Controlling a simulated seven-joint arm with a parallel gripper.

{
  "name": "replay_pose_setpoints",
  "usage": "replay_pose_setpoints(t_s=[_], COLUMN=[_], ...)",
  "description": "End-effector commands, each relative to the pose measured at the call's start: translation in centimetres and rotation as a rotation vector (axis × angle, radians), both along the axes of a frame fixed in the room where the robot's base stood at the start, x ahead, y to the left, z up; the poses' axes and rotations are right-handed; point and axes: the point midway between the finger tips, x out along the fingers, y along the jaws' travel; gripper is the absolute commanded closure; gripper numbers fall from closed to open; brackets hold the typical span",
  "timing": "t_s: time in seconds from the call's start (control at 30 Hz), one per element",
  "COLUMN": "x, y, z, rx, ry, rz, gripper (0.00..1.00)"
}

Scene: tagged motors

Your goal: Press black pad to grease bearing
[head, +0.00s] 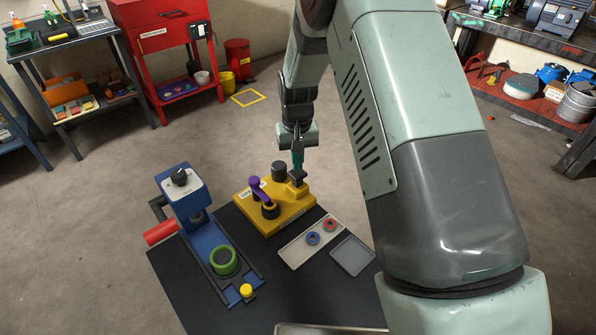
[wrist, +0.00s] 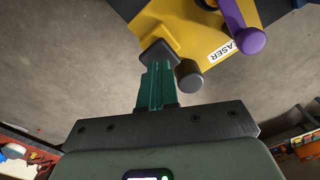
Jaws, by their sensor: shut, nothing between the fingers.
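The yellow greaser (head: 283,212) stands on the black table; in the wrist view its yellow body (wrist: 142,14) and a label ending in "ASER" show. It carries a purple lever (head: 260,192), a dark cylinder (head: 279,171) and a black pad (head: 299,177) at its back right corner. My gripper (head: 297,168) is shut and empty, pointing down over the black pad. In the wrist view the teal fingers of my gripper (wrist: 156,70) reach the near edge of the black pad (wrist: 158,51). I cannot tell whether they touch it. Any bearing inside the greaser is not clear.
A blue press (head: 205,233) with a green ring (head: 224,261) and a red handle stands left of the greaser. A light tray (head: 296,255) with a blue and a red ring and an empty grey tray (head: 352,256) lie to the right. The black table's front (head: 240,318) is bare.

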Motion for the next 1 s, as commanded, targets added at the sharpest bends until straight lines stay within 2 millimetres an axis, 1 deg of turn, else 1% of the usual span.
replay_pose_setpoints(t_s=[0.27, 0.37, 0.8, 0.9, 1.0], x=[0.0, 0.0, 0.1, 0.1, 0.0], y=[0.0, 0.0, 0.0, 0.0, 0.0], z=[0.0, 0.4, 4.7, 5.5, 5.9], rx=[0.0, 0.0, 0.001, 0.001, 0.0], ry=[0.0, -0.001, -0.003, -0.002, -0.001], rz=[0.0, 0.0, 0.0, 0.0, 0.0], gripper=[1.0, 1.0, 1.0, 1.0, 1.0])
